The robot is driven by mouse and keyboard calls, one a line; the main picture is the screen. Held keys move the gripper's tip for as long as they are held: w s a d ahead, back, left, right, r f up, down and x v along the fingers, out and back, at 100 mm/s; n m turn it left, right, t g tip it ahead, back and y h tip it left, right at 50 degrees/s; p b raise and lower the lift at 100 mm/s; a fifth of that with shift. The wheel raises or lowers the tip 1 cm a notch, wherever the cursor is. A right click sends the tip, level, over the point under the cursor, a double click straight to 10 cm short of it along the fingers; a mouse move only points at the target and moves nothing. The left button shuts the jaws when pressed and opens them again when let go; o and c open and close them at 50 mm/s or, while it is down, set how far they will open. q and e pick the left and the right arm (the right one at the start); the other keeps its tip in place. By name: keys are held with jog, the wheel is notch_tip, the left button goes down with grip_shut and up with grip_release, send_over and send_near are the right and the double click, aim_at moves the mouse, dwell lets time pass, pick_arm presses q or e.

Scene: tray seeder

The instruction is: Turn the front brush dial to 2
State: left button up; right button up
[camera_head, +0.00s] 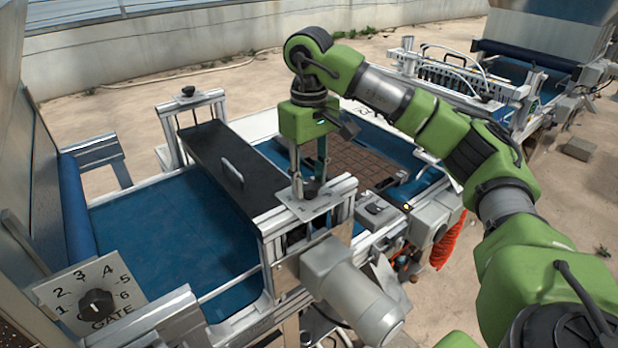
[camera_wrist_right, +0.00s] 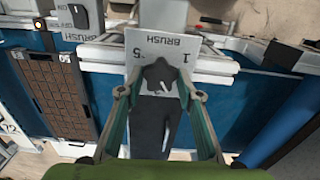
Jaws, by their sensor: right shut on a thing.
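My right gripper (camera_head: 312,180) reaches down onto the brush dial's pale plate (camera_head: 322,204) on top of the brush unit's near post. In the right wrist view its two fingers (camera_wrist_right: 157,90) stand on either side of the black dial knob (camera_wrist_right: 158,74), and it is shut on this knob. The dial plate (camera_wrist_right: 140,43) reads BRUSH, with 1 and 5 visible; the other numbers are hidden or unclear. I cannot tell which number the dial points to. My left gripper is not in view.
The gate dial (camera_head: 96,302), numbered 1 to 6, is at the lower left. A long black brush cover (camera_head: 213,165) spans the blue belt (camera_head: 165,225). A brown seed tray (camera_head: 352,160) lies beyond the gripper. A grey motor (camera_head: 350,290) juts out below the plate.

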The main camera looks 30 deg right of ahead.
aim_at(309, 184)
jog(key=n, duration=0.3)
jog(key=shift+n, duration=0.5)
jog(key=o, duration=1.1)
jog(key=shift+r, duration=3.8)
